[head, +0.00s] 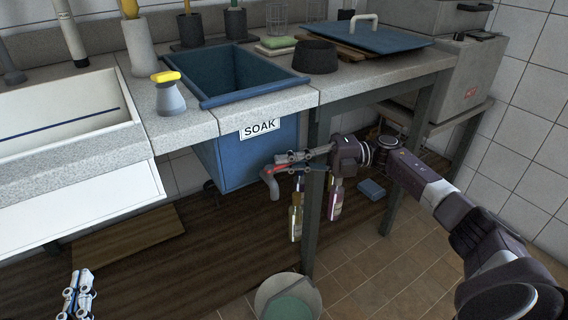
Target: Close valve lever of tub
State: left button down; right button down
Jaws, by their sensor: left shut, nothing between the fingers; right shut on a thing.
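The blue tub (222,155) is set into the grey counter, with a "SOAK" label on its front. A grey drain spout (271,184) bends downward at the tub's lower right. The red valve lever (277,169) shows just above the spout, partly hidden by my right gripper. My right gripper (288,163) reaches in from the right and is shut on the valve lever. Its fingers cover part of the lever, so its exact angle is hard to tell. My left gripper (78,281) is shut and empty at the lower left, well away from the tub.
A pale bucket (264,296) with greenish contents stands on the floor below the spout. A dark table leg (312,220) and hanging bottles (296,217) are close to my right gripper. A blue lid (375,38) lies on the counter.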

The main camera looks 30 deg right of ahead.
jog(key=c, duration=2.4)
grip_release()
jog(key=shift+d, duration=0.1)
jog(key=v, duration=1.2)
jog(key=shift+s+f, duration=0.1)
